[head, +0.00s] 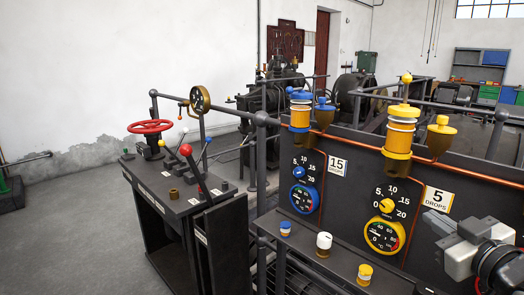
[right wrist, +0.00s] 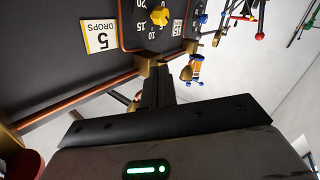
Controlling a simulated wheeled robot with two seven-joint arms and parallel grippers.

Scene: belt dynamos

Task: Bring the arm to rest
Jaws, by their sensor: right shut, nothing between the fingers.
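My right gripper (head: 436,222) is at the lower right of the head view, in front of the dark panel (head: 345,210) near the "5 DROPS" label (head: 437,199). Its arm comes in from the right edge. In the right wrist view its dark fingers (right wrist: 158,82) are together with nothing between them. That view shows the panel upside down, with the label (right wrist: 100,37) and a yellow knob (right wrist: 160,16) beyond the fingers. I cannot tell how far the fingers are from the panel. My left gripper is not in view.
Yellow (head: 400,130) and blue (head: 300,108) oilers stand on the panel's top. Small cups, one blue-capped (head: 285,228), one white (head: 323,241) and one yellow (head: 365,271), line the lower ledge. A lever console (head: 185,190) with a red handwheel (head: 150,127) stands left.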

